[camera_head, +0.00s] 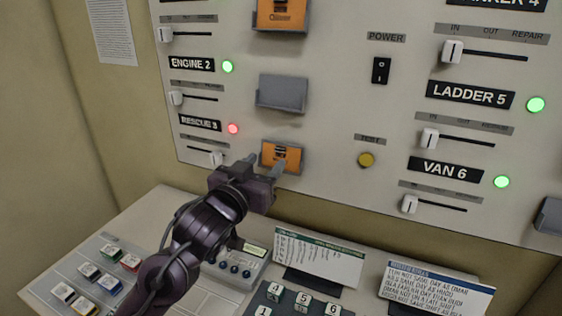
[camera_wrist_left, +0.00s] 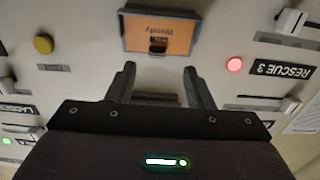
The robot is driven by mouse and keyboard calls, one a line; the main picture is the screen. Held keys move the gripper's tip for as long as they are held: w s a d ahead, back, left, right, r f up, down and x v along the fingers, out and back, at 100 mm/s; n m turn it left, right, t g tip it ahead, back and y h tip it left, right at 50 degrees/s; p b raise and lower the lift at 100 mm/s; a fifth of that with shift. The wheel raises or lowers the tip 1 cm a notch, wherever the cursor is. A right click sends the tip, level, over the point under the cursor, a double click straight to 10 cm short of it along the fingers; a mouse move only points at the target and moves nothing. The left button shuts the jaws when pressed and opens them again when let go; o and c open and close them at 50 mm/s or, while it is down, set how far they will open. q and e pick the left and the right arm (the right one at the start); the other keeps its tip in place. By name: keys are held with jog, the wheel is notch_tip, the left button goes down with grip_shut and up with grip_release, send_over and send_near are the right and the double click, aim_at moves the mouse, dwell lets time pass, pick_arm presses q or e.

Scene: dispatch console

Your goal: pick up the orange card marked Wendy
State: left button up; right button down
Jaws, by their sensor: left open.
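The orange card marked Wendy (camera_wrist_left: 159,36) sits in a grey holder on the upright panel, upside down in the left wrist view. In the head view the same card (camera_head: 270,153) is at the panel's lower middle, below and right of the RESCUE 3 label, partly covered by my gripper. My left gripper (camera_head: 267,165) is open in front of the card's lower part. In the left wrist view its two fingers (camera_wrist_left: 158,85) point at the card, one toward each side, with nothing between them. They look short of the card. My right gripper is not in view.
Another orange card (camera_head: 281,14) is in a holder higher up, above an empty grey holder (camera_head: 282,93). Sliders and lit lamps flank the card. Below, the desk carries coloured buttons (camera_head: 110,284), a white card (camera_head: 318,258) on a stand and a blue-headed card (camera_head: 436,290).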

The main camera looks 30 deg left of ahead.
aim_at(278, 152)
pick_arm(q)
jog(key=w+p, duration=0.1)
jog(key=w, duration=0.2)
jog(key=shift+w+p, duration=0.3)
jog(key=shift+w, duration=0.1)
jog(key=shift+w+f, duration=0.15)
jog(key=shift+w, duration=0.35)
jog(key=shift+s, duration=0.1)
jog(key=shift+c, duration=1)
grip_shut()
